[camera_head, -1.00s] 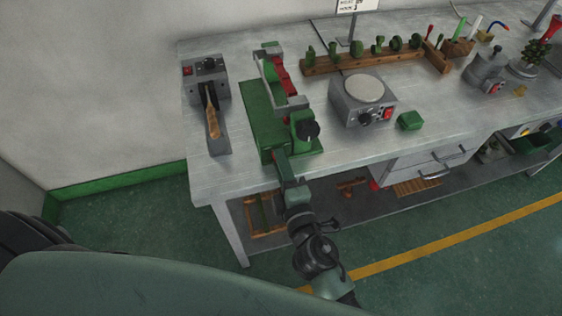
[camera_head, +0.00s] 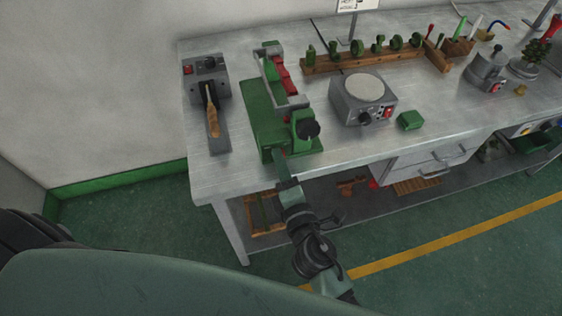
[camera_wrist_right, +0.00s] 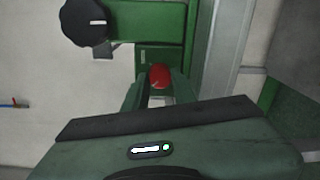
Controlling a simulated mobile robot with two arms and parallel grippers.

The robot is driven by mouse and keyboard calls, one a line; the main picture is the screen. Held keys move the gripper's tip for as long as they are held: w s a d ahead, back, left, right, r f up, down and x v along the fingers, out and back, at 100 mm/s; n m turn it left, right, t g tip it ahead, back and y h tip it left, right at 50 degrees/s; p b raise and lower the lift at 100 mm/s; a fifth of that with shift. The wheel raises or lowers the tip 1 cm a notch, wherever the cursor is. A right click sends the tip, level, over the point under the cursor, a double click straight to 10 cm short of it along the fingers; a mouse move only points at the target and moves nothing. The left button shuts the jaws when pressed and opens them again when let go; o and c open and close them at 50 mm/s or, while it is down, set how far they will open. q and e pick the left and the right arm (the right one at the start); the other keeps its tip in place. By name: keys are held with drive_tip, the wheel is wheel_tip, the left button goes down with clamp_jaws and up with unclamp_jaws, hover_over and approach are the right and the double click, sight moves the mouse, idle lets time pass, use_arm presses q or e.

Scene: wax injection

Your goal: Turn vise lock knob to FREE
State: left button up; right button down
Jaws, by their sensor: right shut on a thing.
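The green vise (camera_head: 262,110) stands on the bench, with red parts along its top and a black round knob (camera_head: 308,129) at its near end. The black knob also shows at the top left of the right wrist view (camera_wrist_right: 85,22). A small red knob (camera_wrist_right: 159,76) sits on the vise's near end face, below a small plate with marks too small to read. My right gripper (camera_head: 279,158) reaches this end from the front. Its fingers (camera_wrist_right: 158,92) are shut on the red knob, partly hiding it. The head view hides the red knob. My left gripper is not in view.
A grey device with a wooden-handled tool (camera_head: 212,120) stands left of the vise. A wooden rack (camera_head: 380,62) lies behind. The bench's front edge is close below the gripper.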

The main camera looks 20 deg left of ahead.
drive_tip(key=c, duration=1.1)
unclamp_jaws()
drive_tip(key=shift+f, duration=0.1)
drive_tip(key=shift+c, duration=0.2)
drive_tip(key=shift+s+d, duration=0.1)
drive_tip(key=shift+s, duration=0.05)
drive_tip(key=b+v, duration=0.1)
drive_tip(key=v, duration=0.6)
drive_tip(key=shift+s, duration=0.25)
drive_tip(key=shift+d, duration=0.2)
